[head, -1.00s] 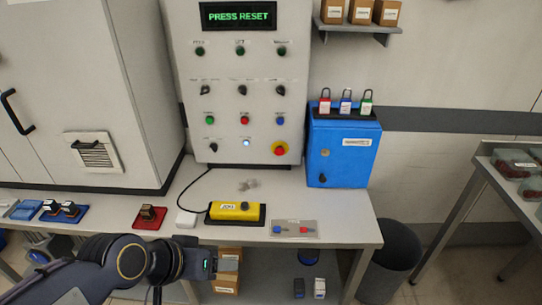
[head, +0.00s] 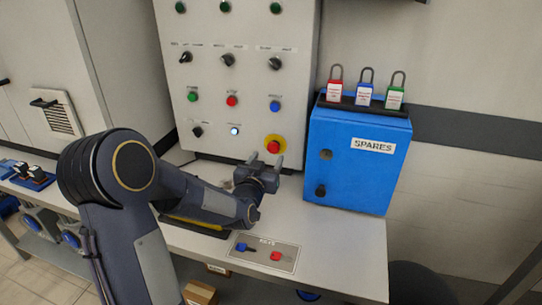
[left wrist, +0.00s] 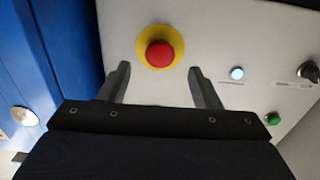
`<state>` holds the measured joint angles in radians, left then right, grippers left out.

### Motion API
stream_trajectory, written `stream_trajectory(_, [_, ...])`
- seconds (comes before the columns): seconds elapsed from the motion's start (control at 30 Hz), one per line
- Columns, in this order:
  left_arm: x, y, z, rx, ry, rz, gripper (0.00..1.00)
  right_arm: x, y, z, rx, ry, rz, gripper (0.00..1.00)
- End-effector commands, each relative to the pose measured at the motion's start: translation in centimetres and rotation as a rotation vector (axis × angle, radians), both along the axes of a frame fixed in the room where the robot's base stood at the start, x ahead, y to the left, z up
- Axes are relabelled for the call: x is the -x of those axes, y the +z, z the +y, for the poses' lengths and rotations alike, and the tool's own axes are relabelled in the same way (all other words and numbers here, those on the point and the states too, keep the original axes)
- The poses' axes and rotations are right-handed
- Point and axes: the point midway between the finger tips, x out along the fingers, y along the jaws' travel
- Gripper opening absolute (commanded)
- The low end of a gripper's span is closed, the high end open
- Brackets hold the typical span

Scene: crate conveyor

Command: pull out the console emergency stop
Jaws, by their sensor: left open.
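The emergency stop is a red mushroom button (head: 273,147) on a yellow disc, low on the right of the grey console panel (head: 240,70). In the left wrist view the red button (left wrist: 159,54) lies ahead of the fingers, a little beyond their tips and roughly between them. My left gripper (head: 264,160) is open and empty, just below and in front of the button. In the left wrist view its two fingers (left wrist: 163,74) stand apart on either side, not visibly touching the button. My right gripper is not in view.
A blue SPARES box (head: 357,160) with several padlocks on top stands close to the right. A lit white button (head: 235,131) is left of the stop. A tray (head: 264,253) with blue and red keys lies on the table. My arm partly hides the yellow pendant.

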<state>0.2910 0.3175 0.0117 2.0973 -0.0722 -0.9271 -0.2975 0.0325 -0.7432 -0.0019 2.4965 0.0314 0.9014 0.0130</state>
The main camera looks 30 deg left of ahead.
Motion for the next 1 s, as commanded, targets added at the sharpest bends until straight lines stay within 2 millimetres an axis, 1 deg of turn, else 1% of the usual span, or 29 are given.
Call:
stream_trajectory(0.03, [-0.9,0.0,0.2,0.0,0.0,0.0,0.57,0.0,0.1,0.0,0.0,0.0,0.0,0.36])
stream_trajectory(0.1, [-2.0,0.0,0.4,0.001,0.0,0.001,0.57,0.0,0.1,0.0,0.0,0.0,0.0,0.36])
stream_trajectory(0.2, [-3.2,0.0,0.7,0.001,-0.001,0.0,0.57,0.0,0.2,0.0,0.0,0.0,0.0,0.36])
stream_trajectory(0.3, [-4.0,0.0,0.9,0.002,-0.001,0.001,0.57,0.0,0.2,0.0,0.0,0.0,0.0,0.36])
stream_trajectory(0.4, [-4.3,0.0,1.0,0.002,-0.002,0.001,0.57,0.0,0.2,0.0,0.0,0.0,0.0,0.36])
stream_trajectory(0.63, [-4.4,0.0,1.0,0.002,-0.001,0.001,0.57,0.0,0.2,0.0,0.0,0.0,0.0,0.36])
stream_trajectory(1.0, [-4.3,0.0,1.0,0.002,-0.002,0.001,0.09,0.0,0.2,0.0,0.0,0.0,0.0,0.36])
